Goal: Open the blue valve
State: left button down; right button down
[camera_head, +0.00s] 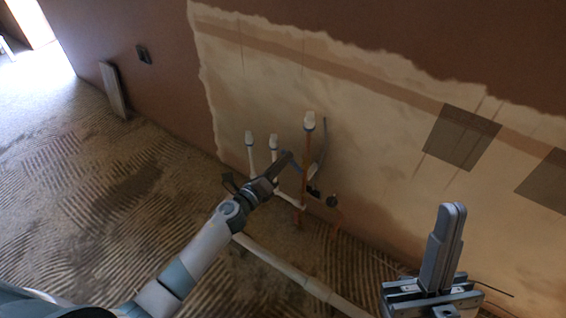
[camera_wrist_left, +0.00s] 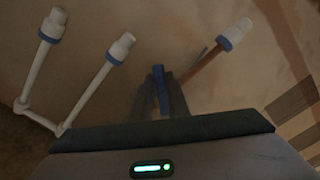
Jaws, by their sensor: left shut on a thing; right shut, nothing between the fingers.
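The blue valve handle (camera_wrist_left: 159,88) shows in the left wrist view as a narrow blue bar between my left gripper's fingers. My left gripper (camera_wrist_left: 160,95) is shut on it. In the head view my left gripper (camera_head: 288,160) reaches to the pipes at the wall, and a small bit of blue shows at its fingertips. The valve's body is mostly hidden behind the gripper. My right gripper (camera_head: 449,215) is shut and empty, pointing upward at the lower right, well away from the valve.
Two white pipes with white caps (camera_head: 249,137) (camera_head: 273,142) and a copper pipe with a white cap (camera_head: 309,121) stand at the plastered wall. A thick pale pipe (camera_head: 290,273) lies along the grooved floor. A board (camera_head: 113,90) leans on the wall at left.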

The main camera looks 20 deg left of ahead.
aim_at(293, 163)
pick_arm(q)
jog(key=shift+s+d, duration=0.1)
jog(key=shift+d, duration=0.05)
jog(key=d+m, duration=0.1)
jog(key=m, duration=0.1)
jog(key=d+r+m+p, duration=0.1)
jog(key=m, duration=0.1)
jog(key=s+m, duration=0.1)
jog(key=m, duration=0.1)
jog(key=shift+d+r+m+p, duration=0.3)
jog(key=shift+d+r+m, duration=0.1)
jog(key=shift+s+d+m, duration=0.15)
jog(key=shift+d+m, duration=0.1)
jog(key=shift+m, duration=0.55)
